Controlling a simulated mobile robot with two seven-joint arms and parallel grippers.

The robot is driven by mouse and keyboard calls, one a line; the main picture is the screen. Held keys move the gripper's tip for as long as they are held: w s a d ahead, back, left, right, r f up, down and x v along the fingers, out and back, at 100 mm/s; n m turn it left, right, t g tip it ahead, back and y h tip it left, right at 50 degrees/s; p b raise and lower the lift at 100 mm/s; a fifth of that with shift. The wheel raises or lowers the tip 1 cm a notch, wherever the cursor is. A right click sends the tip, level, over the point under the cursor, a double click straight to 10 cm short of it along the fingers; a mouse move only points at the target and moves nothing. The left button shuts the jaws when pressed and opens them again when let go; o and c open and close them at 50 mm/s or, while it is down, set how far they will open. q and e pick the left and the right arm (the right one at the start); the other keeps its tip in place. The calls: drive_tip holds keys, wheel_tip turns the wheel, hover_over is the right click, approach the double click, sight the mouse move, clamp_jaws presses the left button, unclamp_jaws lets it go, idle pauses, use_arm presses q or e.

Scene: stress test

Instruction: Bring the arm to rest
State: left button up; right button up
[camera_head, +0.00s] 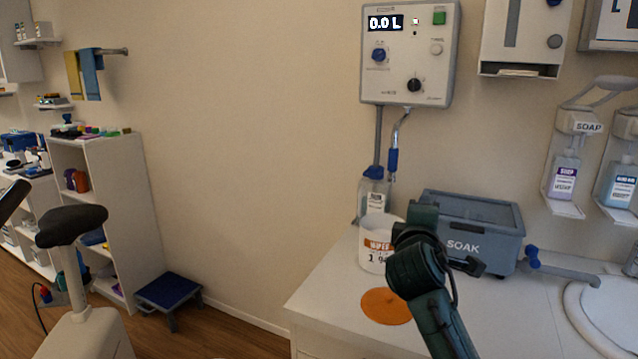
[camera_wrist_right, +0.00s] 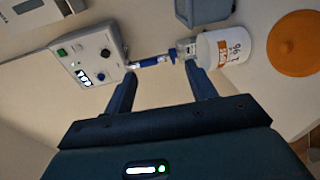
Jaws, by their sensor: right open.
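My right arm reaches up from the bottom right in the head view, with its dark green gripper (camera_head: 422,222) over the counter, in front of the grey SOAK box. In the right wrist view the two fingers of the right gripper (camera_wrist_right: 163,78) are spread apart with nothing between them. A white tub (camera_head: 371,246) with an orange label stands just left of the gripper in the head view. In the wrist view the tub (camera_wrist_right: 222,48) shows beyond one fingertip; whether they touch is unclear. My left gripper is not in view.
An orange lid (camera_head: 386,306) lies flat on the white counter (camera_head: 325,290). The grey SOAK box (camera_head: 490,240) stands behind the gripper. A blue-capped bottle (camera_head: 374,190) stands below the wall dispenser (camera_head: 410,55). A sink (camera_head: 600,310) is at right. A blue step stool (camera_head: 170,290) stands on the floor.

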drive_tip(key=s+a+f+m+g+y, duration=0.1)
drive_tip(key=s+a+f+m+y, duration=0.3)
drive_tip(key=f, duration=0.8)
drive_tip(key=s+d+f+n+g+y, duration=0.1)
drive_tip(key=s+f+g+y, duration=0.1)
drive_tip(key=s+f, duration=0.75)
drive_tip(key=s+a+f+m+g+y, duration=0.1)
drive_tip(key=s+f+m+g+y, duration=0.1)
drive_tip(key=s+f+m, duration=0.6)
drive_tip(key=s+f+y, duration=0.1)
drive_tip(key=s+f, duration=0.6)
drive_tip(key=s, duration=0.4)
drive_tip(key=shift+a, duration=0.25)
drive_tip(key=shift+f, duration=0.1)
